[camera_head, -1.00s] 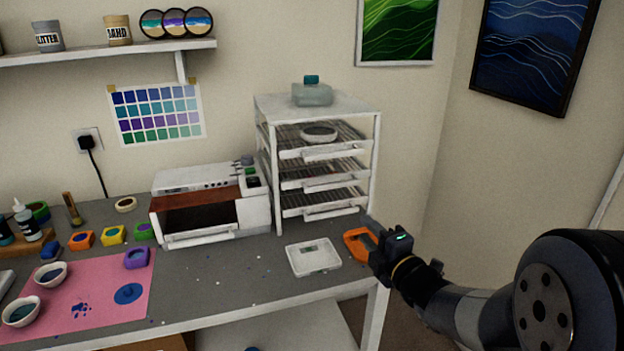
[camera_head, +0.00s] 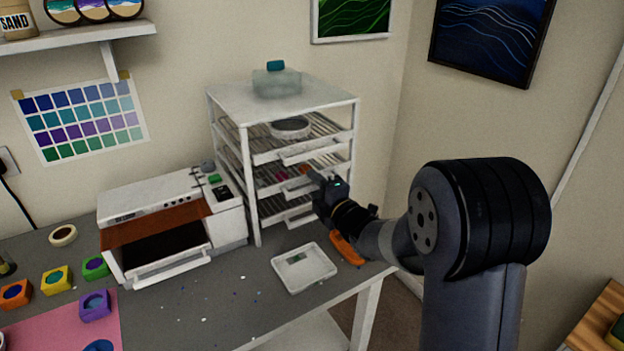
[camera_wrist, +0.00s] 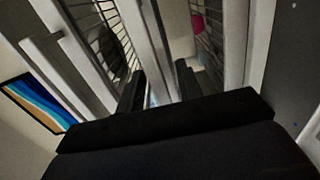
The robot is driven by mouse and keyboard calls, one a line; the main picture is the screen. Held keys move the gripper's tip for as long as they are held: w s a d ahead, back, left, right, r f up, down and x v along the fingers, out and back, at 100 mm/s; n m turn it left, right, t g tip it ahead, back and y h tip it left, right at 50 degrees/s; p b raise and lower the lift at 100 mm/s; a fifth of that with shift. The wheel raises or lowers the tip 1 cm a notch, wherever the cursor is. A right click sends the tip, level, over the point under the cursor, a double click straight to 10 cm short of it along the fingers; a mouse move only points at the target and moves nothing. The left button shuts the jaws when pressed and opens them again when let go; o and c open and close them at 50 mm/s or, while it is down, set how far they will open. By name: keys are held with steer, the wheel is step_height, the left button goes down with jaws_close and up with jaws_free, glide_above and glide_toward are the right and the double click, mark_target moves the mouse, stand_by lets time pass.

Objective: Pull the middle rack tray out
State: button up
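The white drying rack (camera_head: 246,185) stands on the bench with three wire trays. The middle rack tray (camera_head: 268,190) sits in the rack, with its front bar and handle (camera_head: 296,188) facing me. Small reddish and orange pieces show on it. My gripper (camera_head: 316,180) is at the right end of that handle and hides part of it. In the wrist view, my two dark fingers (camera_wrist: 160,80) are apart, with a pale bar (camera_wrist: 157,50) running between them. I cannot tell whether they touch it.
A round dark piece (camera_head: 290,127) lies on the top tray. A clear container (camera_head: 276,83) stands on the rack. A small oven (camera_head: 160,215) is left of the rack.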

steer(key=shift+w+a, duration=0.4)
steer(key=shift+w, duration=0.15)
steer(key=shift+c, duration=0.5)
jaws_close()
